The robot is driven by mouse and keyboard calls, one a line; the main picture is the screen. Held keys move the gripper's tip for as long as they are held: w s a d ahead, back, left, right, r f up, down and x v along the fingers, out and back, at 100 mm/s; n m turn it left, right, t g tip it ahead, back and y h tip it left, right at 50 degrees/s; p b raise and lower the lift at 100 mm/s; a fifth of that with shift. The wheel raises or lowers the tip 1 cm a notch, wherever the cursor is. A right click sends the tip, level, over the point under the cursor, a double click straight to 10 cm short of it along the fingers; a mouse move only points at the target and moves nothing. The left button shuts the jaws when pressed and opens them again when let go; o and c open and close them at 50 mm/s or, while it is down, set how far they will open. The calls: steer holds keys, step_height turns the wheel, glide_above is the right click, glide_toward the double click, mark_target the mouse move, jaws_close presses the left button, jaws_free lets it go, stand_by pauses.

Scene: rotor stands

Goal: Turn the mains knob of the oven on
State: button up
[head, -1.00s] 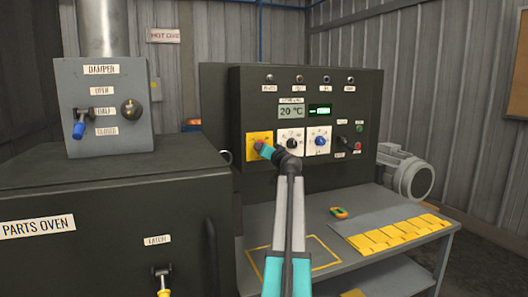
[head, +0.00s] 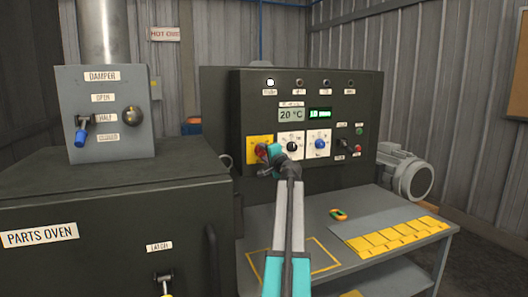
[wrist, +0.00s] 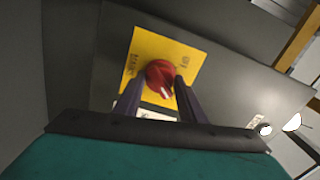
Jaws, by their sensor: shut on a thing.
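The red mains knob (head: 261,151) sits on a yellow plate (head: 251,143) at the lower left of the dark control panel (head: 240,100). In the wrist view the knob (wrist: 158,72) is close ahead, with a pale pointer mark, on the yellow plate (wrist: 190,52) with lettering on both sides. My gripper (wrist: 161,82) has one finger on each side of the knob and is shut on it. In the head view the teal gripper body partly covers the knob and plate. The leftmost lamp (head: 270,82) on the panel glows white, and the green display (head: 320,114) is lit.
To the right of the knob are two white-plated dials (head: 291,146) (head: 319,144) and a small lever (head: 346,146). The parts oven (head: 110,220) and grey damper box (head: 105,110) stand at left.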

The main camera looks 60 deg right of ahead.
steer(key=shift+w+m, duration=0.1)
steer(key=shift+m, duration=0.4)
steer(key=o, duration=1)
steer(key=shift+o, duration=0.2)
steer(key=b+v, duration=0.1)
steer(key=v, duration=1.3)
